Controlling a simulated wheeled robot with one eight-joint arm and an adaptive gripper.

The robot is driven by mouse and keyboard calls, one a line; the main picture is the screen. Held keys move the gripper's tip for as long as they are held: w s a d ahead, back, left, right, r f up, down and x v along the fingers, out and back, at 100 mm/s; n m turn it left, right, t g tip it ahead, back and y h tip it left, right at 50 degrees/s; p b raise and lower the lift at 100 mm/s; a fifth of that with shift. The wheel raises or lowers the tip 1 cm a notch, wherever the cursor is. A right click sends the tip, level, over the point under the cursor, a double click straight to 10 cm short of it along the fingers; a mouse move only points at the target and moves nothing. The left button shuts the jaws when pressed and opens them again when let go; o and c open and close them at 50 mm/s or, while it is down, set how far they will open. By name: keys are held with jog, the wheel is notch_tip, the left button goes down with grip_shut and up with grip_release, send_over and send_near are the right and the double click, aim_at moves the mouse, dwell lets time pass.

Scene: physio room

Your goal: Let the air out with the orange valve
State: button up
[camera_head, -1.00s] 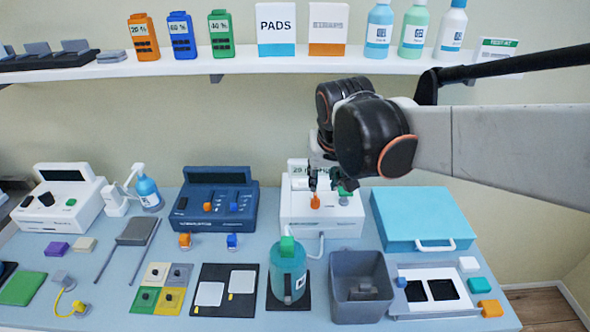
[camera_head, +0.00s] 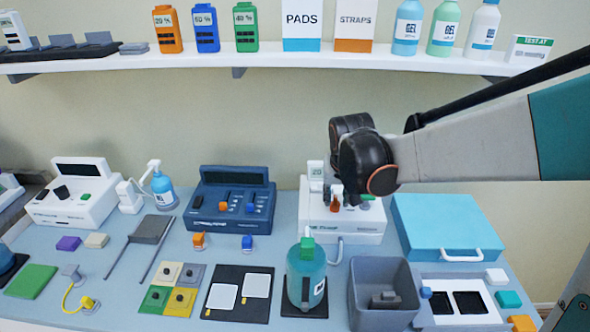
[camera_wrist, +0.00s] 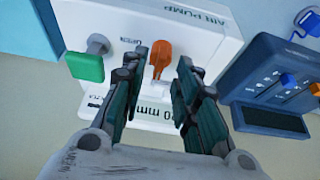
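The orange valve (camera_wrist: 161,55) is a small lever on the front of the white air pump (camera_wrist: 204,50). The word "OPEN" is printed beside it in the wrist view. My gripper (camera_wrist: 162,62) is open, its two dark fingers on either side of the valve, with a gap visible on the right; contact on the left is unclear. In the head view the orange valve (camera_head: 335,206) shows just below my gripper (camera_head: 343,192), on the pump (camera_head: 345,226). A readout on the pump, ending in "mm", is partly hidden by the fingers.
A teal canister (camera_head: 306,272) and grey bin (camera_head: 383,290) stand in front. The shelf (camera_head: 280,58) runs above.

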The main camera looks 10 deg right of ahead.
jog(key=shift+b+x, duration=0.3)
jog(key=shift+x, duration=1.1)
jog(key=shift+c, duration=0.3)
grip_shut()
